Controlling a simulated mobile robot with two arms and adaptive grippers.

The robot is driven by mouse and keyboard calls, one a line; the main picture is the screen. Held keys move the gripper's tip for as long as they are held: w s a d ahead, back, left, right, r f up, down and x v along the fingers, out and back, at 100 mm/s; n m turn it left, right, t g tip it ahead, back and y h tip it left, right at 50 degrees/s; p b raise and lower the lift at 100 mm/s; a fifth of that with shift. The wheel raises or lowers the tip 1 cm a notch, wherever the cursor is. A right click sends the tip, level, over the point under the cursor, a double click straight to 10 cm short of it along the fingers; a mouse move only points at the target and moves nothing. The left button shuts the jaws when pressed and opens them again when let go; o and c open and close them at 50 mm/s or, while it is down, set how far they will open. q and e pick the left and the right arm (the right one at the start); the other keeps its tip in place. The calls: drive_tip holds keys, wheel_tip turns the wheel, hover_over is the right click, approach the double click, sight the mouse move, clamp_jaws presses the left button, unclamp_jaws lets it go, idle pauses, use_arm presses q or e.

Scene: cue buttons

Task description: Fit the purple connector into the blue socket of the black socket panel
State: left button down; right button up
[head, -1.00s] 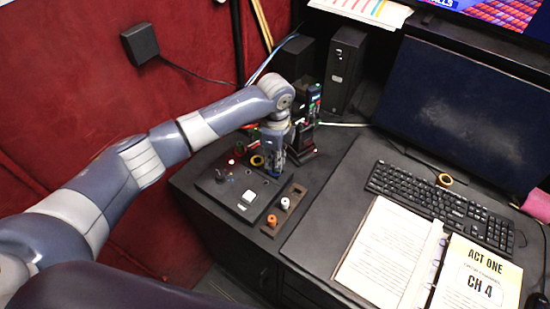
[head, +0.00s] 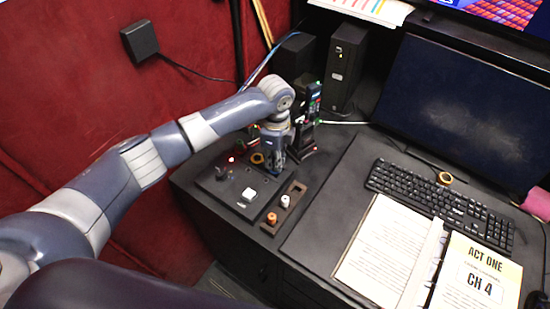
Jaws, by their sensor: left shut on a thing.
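The black socket panel (head: 222,196) lies flat on the left desk, with a white square block (head: 249,195) on its near part. My left gripper (head: 274,170) points down over the panel's far right end. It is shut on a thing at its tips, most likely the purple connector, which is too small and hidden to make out. The blue socket cannot be made out; the gripper may cover it. The connector rack (head: 267,229), right of the panel, holds an orange connector (head: 272,217) and a white connector (head: 285,201). My right gripper is not in view.
A dark device on a stand (head: 313,103) rises just behind the gripper. A black box (head: 345,65), keyboard (head: 440,205) and open binder (head: 385,250) stand or lie to the right. The front left desk edge is clear.

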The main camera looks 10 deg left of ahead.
use_arm(q)
drive_tip(key=shift+f, duration=0.6)
idle(0.5)
drive_tip(key=c, duration=1.5)
unclamp_jaws()
drive_tip(key=shift+o, duration=0.8)
drive_tip(key=shift+r, duration=0.1)
wheel_tip(320, 180, up, 5)
drive_tip(key=p, duration=0.5)
drive_tip(key=shift+r, duration=0.9)
